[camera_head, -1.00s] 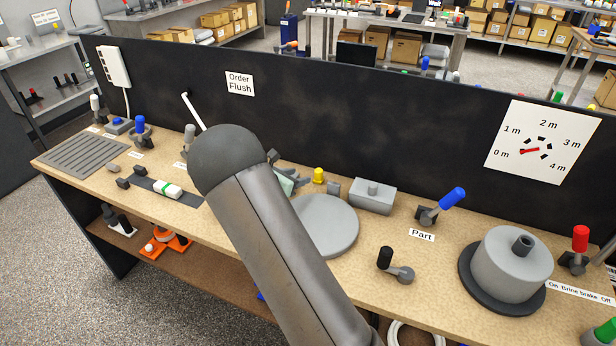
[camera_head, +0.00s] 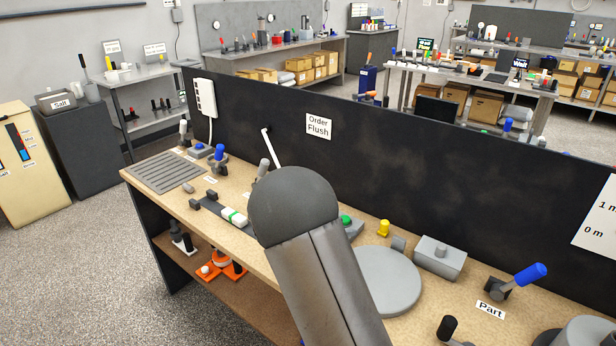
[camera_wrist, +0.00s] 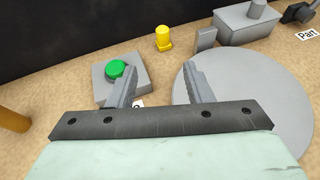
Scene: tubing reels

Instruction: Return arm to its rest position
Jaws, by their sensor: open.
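My gripper shows in the wrist view (camera_wrist: 160,88), with its two fingers spread apart and nothing between them. It is over the workbench, above a grey box with a green button (camera_wrist: 116,69) and the edge of a round grey disc (camera_wrist: 260,90). In the head view my arm covers the gripper. There the green button (camera_head: 346,219) and the disc (camera_head: 388,283) show just right of my arm. I cannot tell the exact height of the fingers above the bench.
A yellow knob (camera_head: 384,228) and a grey block (camera_head: 440,257) stand behind the disc. A blue-handled lever (camera_head: 525,278) is at the right. A black panel (camera_head: 430,165) runs along the bench's back. A drain grille (camera_head: 165,172) and small fixtures occupy the left end.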

